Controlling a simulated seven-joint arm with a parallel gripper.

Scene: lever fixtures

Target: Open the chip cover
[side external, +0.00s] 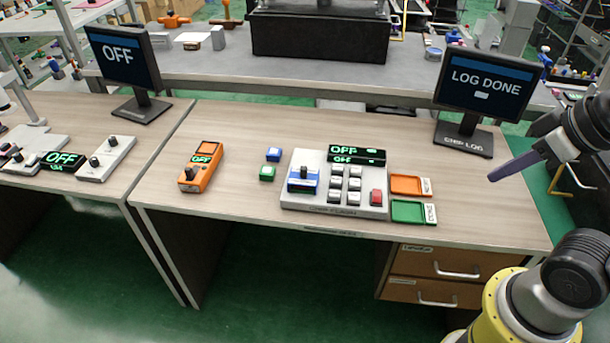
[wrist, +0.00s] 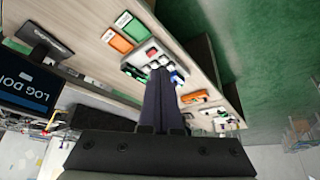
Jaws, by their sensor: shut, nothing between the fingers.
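A white console (side external: 333,203) stands on the near desk, with a green-lit display (side external: 357,152) reading OFF. At its left end is a blue part with a black knob (side external: 303,179), which looks like the chip cover and appears shut. The blue part also shows at the edge of my fingers in the wrist view (wrist: 178,78). My gripper (side external: 491,178) is at the right of the side view, above the desk's right end and well apart from the console. Its dark fingers are together and empty in the wrist view (wrist: 161,72), partly hiding the console.
Orange (side external: 408,185) and green (side external: 408,212) trays lie right of the console. A monitor (side external: 487,85) reading LOG DONE stands behind them.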

